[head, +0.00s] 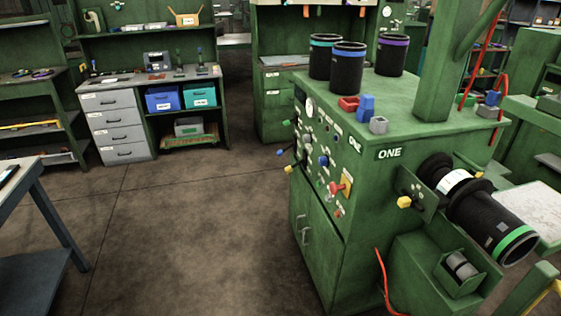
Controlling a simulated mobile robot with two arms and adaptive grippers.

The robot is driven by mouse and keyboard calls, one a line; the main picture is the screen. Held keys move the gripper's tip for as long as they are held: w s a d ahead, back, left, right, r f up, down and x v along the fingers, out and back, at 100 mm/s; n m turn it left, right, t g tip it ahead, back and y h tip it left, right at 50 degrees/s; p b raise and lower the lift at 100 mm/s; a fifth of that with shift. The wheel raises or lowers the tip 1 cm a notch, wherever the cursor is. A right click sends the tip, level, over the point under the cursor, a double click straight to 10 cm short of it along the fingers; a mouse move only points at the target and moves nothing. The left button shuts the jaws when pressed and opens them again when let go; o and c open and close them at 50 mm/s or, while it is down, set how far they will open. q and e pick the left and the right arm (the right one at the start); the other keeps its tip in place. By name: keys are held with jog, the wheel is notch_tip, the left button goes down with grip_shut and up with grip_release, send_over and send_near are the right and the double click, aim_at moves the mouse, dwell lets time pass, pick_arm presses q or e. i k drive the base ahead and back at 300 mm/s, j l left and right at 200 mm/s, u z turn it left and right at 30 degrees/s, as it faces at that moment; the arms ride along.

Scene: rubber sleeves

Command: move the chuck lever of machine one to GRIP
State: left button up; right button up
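Machine one (405,175) is a green cabinet with ONE on its front and side, standing right of the middle. Its control panel on the left face carries dials, buttons, a blue knob (323,161) and a red-and-yellow switch (346,187). A yellow knob (404,202) sits on the side, beside the chuck, which bears a black sleeve (490,222) with a green band. I cannot tell which of these is the chuck lever, and no GRIP marking is readable. Neither gripper is in view.
Several black sleeves (348,68) with coloured bands stand on the machine's top, with red and blue blocks (366,107) nearby. A red cable (381,280) hangs at its front. A blue-grey table (32,205) stands at the left. The floor (185,230) between is clear.

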aim_at(282, 152)
jog(key=i+l, duration=0.1)
jog(key=i, duration=0.45)
jog(key=i+z, duration=0.1)
jog(key=z, duration=0.25)
jog(key=i+j+z, duration=0.1)
jog(key=z, duration=0.25)
